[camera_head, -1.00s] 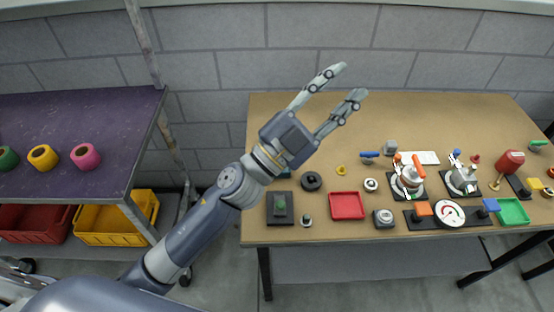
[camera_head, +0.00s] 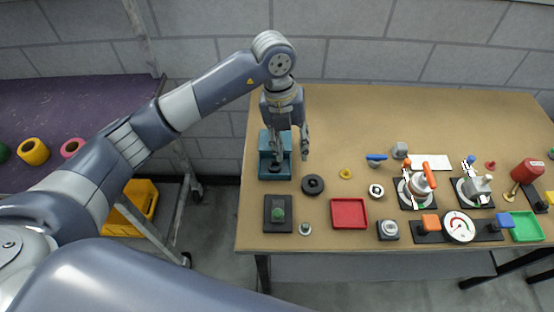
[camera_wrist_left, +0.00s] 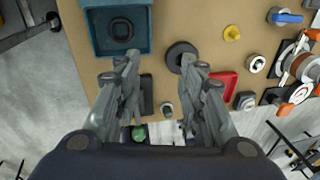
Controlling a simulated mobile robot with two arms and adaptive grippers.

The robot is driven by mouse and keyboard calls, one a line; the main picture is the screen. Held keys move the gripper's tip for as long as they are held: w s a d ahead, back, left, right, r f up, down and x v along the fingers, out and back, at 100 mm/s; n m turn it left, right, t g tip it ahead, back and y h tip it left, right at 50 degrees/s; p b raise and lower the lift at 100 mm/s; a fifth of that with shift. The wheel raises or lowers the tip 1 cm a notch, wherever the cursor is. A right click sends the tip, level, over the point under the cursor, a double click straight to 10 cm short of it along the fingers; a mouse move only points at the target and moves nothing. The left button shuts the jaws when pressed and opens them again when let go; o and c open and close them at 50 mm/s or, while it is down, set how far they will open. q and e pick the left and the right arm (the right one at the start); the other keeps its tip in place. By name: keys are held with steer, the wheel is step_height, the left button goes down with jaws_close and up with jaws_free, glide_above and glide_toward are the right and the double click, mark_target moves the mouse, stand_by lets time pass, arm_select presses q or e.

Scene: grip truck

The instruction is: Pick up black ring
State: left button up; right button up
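The black ring (camera_head: 313,184) lies flat on the table, to the right of the teal box, and it also shows in the left wrist view (camera_wrist_left: 181,56). My left gripper (camera_head: 291,158) points down above the table at the teal box's right side, up and to the left of the ring. In the left wrist view my left gripper (camera_wrist_left: 159,62) has its two fingers spread with nothing between them; the right fingertip overlaps the ring's lower edge in the picture. I cannot tell whether it touches. My right gripper is not in view.
The teal box (camera_head: 264,160) stands left of the ring. Clamps and a gauge (camera_head: 459,226) stand farther right. The table's back is clear.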

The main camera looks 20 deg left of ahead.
arm_select(q)
steer(key=w+a+n+y, duration=0.1)
steer(key=w+a+y, duration=0.1)
steer(key=a, duration=0.2)
glide_above(275, 168)
step_height(275, 168, down, 4)
steer(key=shift+f+p, duration=0.15)
steer(key=shift+p, duration=0.3)
step_height(275, 168, down, 5)
steer(key=shift+s+r+p, duration=0.1)
steer(key=shift+p, duration=0.75)
steer(key=shift+f, duration=0.4)
steer(key=c, duration=0.8)
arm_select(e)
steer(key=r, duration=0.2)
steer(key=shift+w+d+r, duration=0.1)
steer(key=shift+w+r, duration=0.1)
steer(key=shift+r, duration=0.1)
